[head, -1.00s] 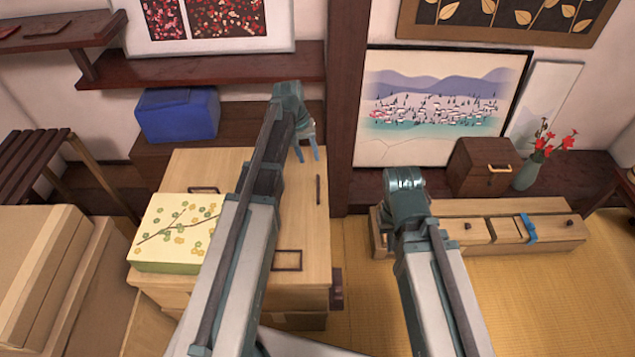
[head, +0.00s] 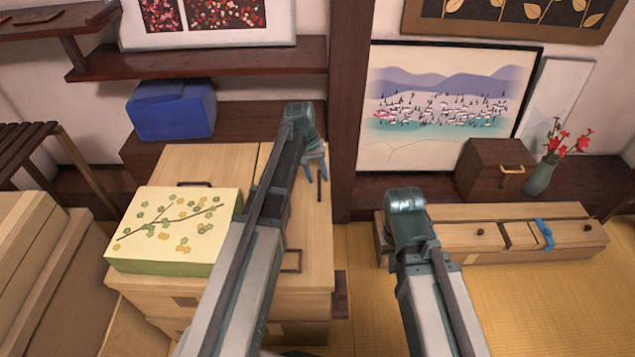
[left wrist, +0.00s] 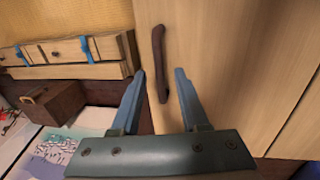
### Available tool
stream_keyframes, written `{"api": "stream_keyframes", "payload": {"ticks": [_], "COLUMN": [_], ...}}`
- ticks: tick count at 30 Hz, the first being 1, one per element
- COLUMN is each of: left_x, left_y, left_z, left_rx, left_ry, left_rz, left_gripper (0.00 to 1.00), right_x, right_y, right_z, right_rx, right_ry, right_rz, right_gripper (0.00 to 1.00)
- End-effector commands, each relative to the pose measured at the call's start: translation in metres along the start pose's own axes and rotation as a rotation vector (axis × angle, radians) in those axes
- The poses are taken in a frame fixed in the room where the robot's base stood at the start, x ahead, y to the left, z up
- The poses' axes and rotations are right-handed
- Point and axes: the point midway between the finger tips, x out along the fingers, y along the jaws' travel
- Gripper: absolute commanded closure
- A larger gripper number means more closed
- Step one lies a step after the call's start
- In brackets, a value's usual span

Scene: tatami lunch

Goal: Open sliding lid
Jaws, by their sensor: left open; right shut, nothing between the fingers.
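A light wooden chest (head: 215,165) has a flat panelled top. A dark upright bar handle (head: 319,186) is fixed near the right edge of its right panel. My left gripper (head: 315,170) is open over that edge, close to the handle. In the left wrist view the handle (left wrist: 159,60) appears between the two blue fingers of my left gripper (left wrist: 160,76); I cannot tell whether its near end is inside the jaws. My right arm is in the head view, but its fingers are hidden.
A flower-patterned box (head: 178,225) stands on the chest's left side. A dark-framed rectangular pull (head: 291,262) is on the chest top near the front. A low drawer unit (head: 565,235) with a blue clip stands right. Tatami floor (head: 540,305) is clear at the lower right.

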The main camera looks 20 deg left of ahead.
Motion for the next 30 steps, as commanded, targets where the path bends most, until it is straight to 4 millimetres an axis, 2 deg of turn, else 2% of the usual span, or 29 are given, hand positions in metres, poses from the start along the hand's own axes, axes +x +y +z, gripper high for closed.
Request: {"api": "stream_keyframes", "payload": {"ticks": [9, 15, 17, 30], "left_x": [0.0024, 0.0024, 0.0024, 0.0024], "left_y": [0.0002, 0.0002, 0.0001, 0.0], "left_z": [0.0, 0.0, 0.0, 0.0], "left_rx": [0.0, 0.0, 0.0, 0.0], "left_ry": [0.0, 0.0, 0.0, 0.0], "left_rz": [0.0, 0.0, 0.0, 0.0], "left_gripper": [0.55, 0.91, 1.0, 1.0], "right_x": [0.0023, 0.0023, 0.0023, 0.0024], "right_y": [-0.0002, -0.0002, -0.0002, -0.0002], "right_z": [-0.0001, -0.0001, -0.0001, -0.0001], "right_rx": [0.0, 0.0, 0.0, 0.0], "right_ry": [0.0, 0.0, 0.0, 0.0], "right_rz": [0.0, 0.0, 0.0, 0.0], "right_gripper": [1.0, 1.0, 1.0, 1.0]}}
